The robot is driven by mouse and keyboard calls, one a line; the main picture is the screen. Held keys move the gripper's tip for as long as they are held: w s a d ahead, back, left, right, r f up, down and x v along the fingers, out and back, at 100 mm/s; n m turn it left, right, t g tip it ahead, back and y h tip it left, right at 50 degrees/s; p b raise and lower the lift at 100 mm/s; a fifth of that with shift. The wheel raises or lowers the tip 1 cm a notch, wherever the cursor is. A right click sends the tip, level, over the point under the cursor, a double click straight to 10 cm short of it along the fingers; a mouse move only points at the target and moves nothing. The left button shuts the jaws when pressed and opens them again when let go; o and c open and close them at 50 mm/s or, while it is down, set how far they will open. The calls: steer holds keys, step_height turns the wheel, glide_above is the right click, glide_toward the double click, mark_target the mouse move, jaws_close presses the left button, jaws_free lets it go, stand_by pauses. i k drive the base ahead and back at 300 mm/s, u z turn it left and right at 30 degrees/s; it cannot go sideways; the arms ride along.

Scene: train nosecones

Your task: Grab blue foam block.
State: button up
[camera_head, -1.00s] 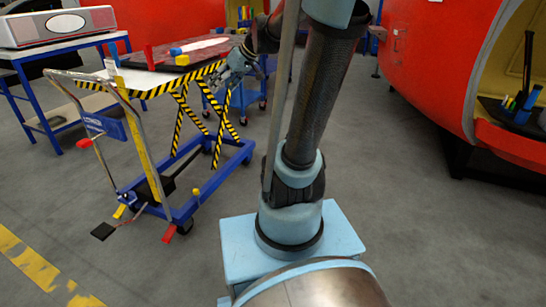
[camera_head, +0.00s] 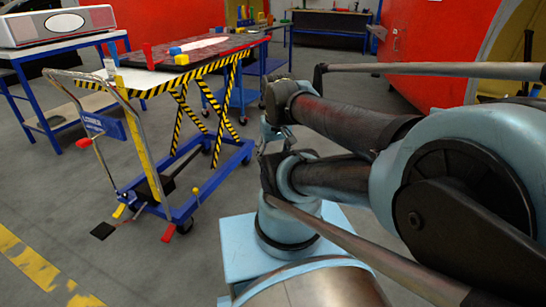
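A small blue block (camera_head: 175,50) sits on top of the lift cart, near the middle of its surface, beside a yellow block (camera_head: 182,59). My arm is folded back to the right, with its wrist near the middle of the picture. What looks like my gripper (camera_head: 272,136) hangs below the wrist, small and partly hidden by the arm links. It is apart from the cart and the blue block, to the right of and lower than them. I cannot make out its fingers or anything in them.
The lift cart (camera_head: 135,84) has a striped edge, a push handle at left and a blue wheeled base. A red block (camera_head: 148,56) stands on it. A blue-framed table (camera_head: 65,46) is behind at left. Grey floor (camera_head: 110,265) is open in front. Red nosecones (camera_head: 440,40) stand at right.

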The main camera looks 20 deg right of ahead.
mark_target(173, 51)
steer(key=u, duration=0.45)
steer(key=i, duration=1.25)
steer(key=z, duration=0.45)
